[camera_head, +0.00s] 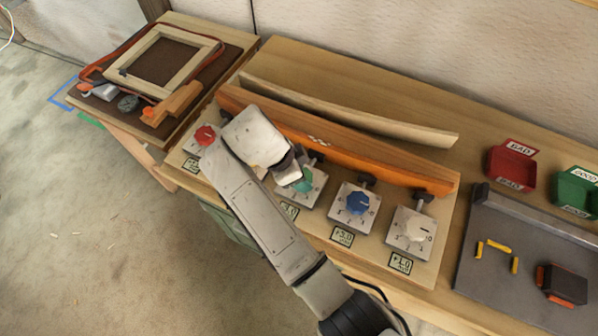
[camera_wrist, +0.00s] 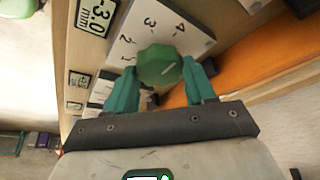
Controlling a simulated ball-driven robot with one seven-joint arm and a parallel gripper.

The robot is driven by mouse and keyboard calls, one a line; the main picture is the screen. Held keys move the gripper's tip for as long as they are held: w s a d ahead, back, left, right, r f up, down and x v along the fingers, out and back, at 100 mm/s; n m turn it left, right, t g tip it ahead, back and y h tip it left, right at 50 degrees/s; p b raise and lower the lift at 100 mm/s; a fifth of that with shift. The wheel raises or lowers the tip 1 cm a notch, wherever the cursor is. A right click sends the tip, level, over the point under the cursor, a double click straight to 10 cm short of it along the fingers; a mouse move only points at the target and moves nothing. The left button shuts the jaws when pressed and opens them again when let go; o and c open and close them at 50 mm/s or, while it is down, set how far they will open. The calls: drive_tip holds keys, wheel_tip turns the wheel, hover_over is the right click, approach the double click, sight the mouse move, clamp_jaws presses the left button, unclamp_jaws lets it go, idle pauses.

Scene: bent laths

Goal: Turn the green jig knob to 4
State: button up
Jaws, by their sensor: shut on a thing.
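The green jig knob (camera_wrist: 160,66) sits on a white dial plate (camera_wrist: 190,40) in the wrist view. The numbers 1, 2, 3 and 4 show on the dial. A short white line is on the knob face, but I cannot tell which number it points to. My gripper (camera_wrist: 161,84) is shut on the knob, one teal finger on each side. In the head view the green knob (camera_head: 308,181) is partly hidden by my gripper (camera_head: 293,172), which comes down over it from the upper left.
A red knob (camera_head: 205,134), a blue knob (camera_head: 357,203) and a white knob (camera_head: 416,230) stand on the same jig. An orange bar (camera_head: 390,163) and a pale bent lath (camera_head: 350,112) lie behind. Red (camera_head: 511,168) and green (camera_head: 577,190) bins stand right.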

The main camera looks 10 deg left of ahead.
drive_tip(key=o, duration=1)
drive_tip(key=shift+a+r, duration=0.2)
drive_tip(key=shift+r, duration=0.3)
drive_tip(key=shift+p+v, duration=0.7)
drive_tip(key=shift+v, duration=4.15)
drive_tip(key=shift+d, duration=0.1)
